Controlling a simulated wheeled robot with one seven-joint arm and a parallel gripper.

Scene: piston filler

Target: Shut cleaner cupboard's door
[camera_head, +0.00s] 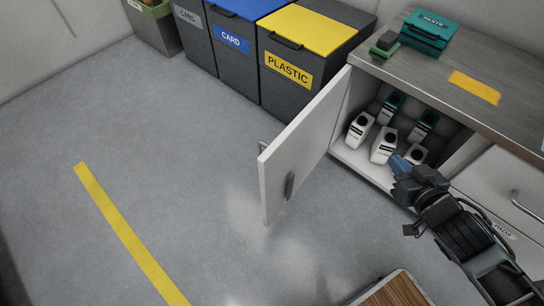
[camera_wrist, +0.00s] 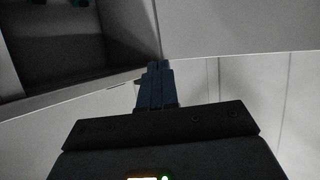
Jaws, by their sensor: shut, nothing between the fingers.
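The cleaner cupboard's white door (camera_head: 300,140) stands wide open in the head view, swung out from the left side of the opening over the floor. A small dark fitting (camera_head: 290,185) is on its near face, and a grey handle (camera_head: 263,147) shows at its outer edge. Inside the open cupboard (camera_head: 377,175) stand several white and teal bottles (camera_head: 384,146). My gripper (camera_head: 400,164) is at the right of the opening, close in front of the bottles and apart from the door. In the wrist view its blue fingers (camera_wrist: 155,85) are together and empty; the door cannot be made out there.
The counter (camera_head: 420,75) above the cupboard holds a teal box labelled PASTE (camera_head: 427,32). A drawer (camera_head: 510,190) is at the right. Bins (camera_head: 300,60) stand behind the door. A wooden-topped thing (camera_head: 393,292) is at the bottom. Floor to the left is clear.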

